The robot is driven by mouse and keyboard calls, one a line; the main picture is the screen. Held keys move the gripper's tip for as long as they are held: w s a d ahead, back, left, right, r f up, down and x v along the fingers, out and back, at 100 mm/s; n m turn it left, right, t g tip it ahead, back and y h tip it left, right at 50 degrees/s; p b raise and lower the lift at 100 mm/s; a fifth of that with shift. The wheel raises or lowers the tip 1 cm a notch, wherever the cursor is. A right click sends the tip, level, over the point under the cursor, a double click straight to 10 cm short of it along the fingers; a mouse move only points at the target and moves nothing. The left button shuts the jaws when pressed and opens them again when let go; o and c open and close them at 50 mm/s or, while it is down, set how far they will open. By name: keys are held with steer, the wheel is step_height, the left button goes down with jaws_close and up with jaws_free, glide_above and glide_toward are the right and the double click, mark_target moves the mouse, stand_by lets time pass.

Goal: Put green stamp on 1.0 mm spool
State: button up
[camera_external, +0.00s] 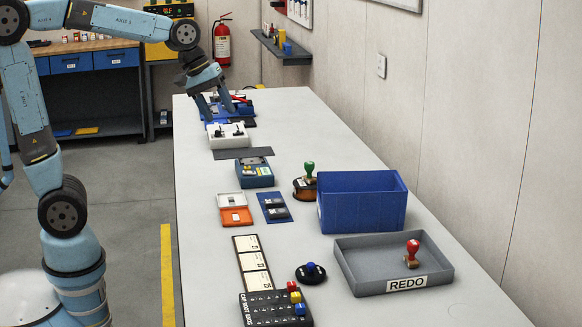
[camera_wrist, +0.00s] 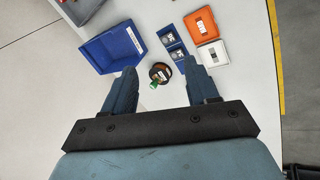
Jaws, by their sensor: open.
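The green stamp (camera_external: 309,171) stands upright with its green handle up, at a dark spool with an orange-brown band (camera_external: 303,189) left of the blue bin. In the wrist view the green stamp (camera_wrist: 154,84) overlaps the near edge of the round spool (camera_wrist: 160,73). I cannot tell whether its base rests on the spool or just behind it. The spool's size label is not readable. My gripper (camera_external: 222,110) is at the far end of the table, well away from the stamp. Its two fingers show apart and empty in the wrist view (camera_wrist: 157,82).
A blue bin (camera_external: 362,207) stands right of the spool. A grey REDO tray (camera_external: 350,276) holds a red stamp (camera_external: 412,253). The table's right front is clear.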

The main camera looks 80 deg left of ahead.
steer(key=s+d+f+m, duration=0.1)
steer(key=s+d+m, duration=0.2)
steer(key=s+m, duration=0.3)
steer(key=s+d+f+m+t+y, duration=0.1)
steer(key=s+d+f+m, duration=0.1)
steer(key=s+m, duration=0.5)
steer(key=shift+s+d+f, duration=0.3)
steer(key=shift+s+d, duration=0.1)
steer(key=shift+s, duration=2.9)
